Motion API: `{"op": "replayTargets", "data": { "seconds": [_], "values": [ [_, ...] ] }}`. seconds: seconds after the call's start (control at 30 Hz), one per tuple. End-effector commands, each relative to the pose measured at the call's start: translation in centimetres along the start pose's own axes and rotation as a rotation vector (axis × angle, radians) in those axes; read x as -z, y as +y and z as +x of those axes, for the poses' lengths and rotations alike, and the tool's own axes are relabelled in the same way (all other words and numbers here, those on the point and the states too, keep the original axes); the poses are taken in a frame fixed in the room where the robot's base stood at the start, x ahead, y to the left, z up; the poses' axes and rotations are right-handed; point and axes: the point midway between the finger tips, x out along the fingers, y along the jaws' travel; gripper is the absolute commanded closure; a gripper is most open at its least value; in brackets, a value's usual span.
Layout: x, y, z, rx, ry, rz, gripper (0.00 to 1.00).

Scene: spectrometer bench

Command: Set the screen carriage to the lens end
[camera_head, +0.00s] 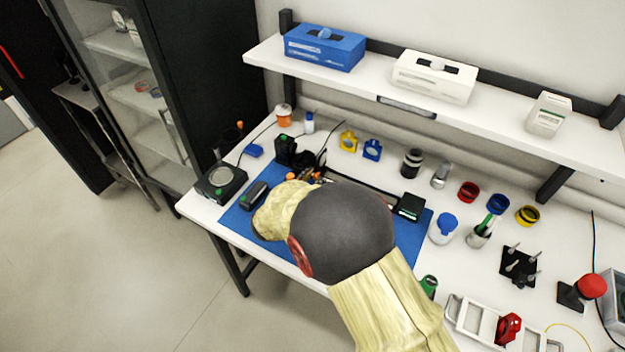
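My arm fills the middle of the head view and covers much of the blue mat (239,219). My gripper's fingers are hidden behind it, so I cannot see what they touch. A dark rail or long tray (366,193) shows in part behind the arm. A black block with a greenish top (410,206) stands at its right end. A black upright device (286,150) stands beyond the mat's far left, and a dark oblong block (253,194) lies on the mat's left. I cannot make out which piece is the screen carriage or the lens.
A black scale-like device (221,183) sits at the bench's left edge. Yellow (348,140) and blue (372,149) mounts stand at the back. A white bottle (443,229), coloured rings and a white rack (475,322) stand right. A shelf (500,108) overhangs the back.

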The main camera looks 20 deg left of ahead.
Motion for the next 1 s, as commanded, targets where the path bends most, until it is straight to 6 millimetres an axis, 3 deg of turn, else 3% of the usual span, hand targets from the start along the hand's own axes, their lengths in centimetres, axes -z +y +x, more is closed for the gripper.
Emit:
{"op": "replayTargets", "data": {
  "seconds": [0.17,0.57,1.0],
  "values": [
    [0.0,0.0,0.0,0.000,-0.001,-0.001,0.67],
    [-0.1,0.0,-0.8,0.001,-0.002,-0.001,0.67],
    [0.0,-0.1,-9.0,0.002,-0.001,-0.001,0.67]
  ]
}}
